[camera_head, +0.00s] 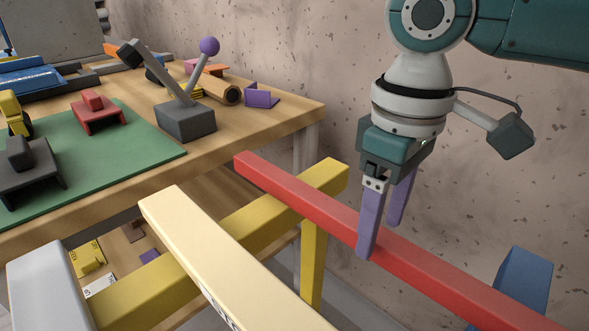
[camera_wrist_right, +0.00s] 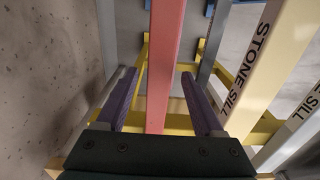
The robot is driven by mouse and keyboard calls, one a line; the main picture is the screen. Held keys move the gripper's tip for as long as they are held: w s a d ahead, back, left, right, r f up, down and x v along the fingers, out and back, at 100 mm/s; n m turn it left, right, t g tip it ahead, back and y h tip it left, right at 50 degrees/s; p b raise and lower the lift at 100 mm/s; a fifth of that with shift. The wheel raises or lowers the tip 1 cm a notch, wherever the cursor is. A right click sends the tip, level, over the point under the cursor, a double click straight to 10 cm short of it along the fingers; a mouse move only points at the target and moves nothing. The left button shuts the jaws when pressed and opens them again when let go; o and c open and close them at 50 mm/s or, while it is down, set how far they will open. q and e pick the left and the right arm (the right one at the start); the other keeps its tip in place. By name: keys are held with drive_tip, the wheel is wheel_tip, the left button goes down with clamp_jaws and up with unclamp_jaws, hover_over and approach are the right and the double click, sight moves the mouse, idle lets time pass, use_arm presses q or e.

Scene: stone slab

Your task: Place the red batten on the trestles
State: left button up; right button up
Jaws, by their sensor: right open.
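The red batten (camera_head: 440,272) lies lengthwise across the yellow trestle (camera_head: 328,176), its far end sticking out past the beam. Toward the lower right it runs by a blue trestle part (camera_head: 525,287); whether it touches that is unclear. My right gripper (camera_head: 382,238) is open, its purple fingers pointing down on either side of the batten. In the right wrist view the batten (camera_wrist_right: 162,65) passes between the two spread fingers (camera_wrist_right: 158,85), with gaps on both sides. My left gripper is not in view.
A cream beam (camera_head: 225,255), labelled stone sill in the wrist view, and a grey beam (camera_head: 45,285) lie across the yellow trestle left of the batten. A wooden workbench (camera_head: 270,115) with a green mat (camera_head: 130,150) stands behind left. A concrete wall (camera_head: 300,50) is close behind.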

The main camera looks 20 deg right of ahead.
sight(380, 235)
wheel_tip(380, 235, up, 10)
drive_tip(key=p, duration=0.2)
drive_tip(key=shift+r, duration=0.2)
idle(0.6)
idle(0.5)
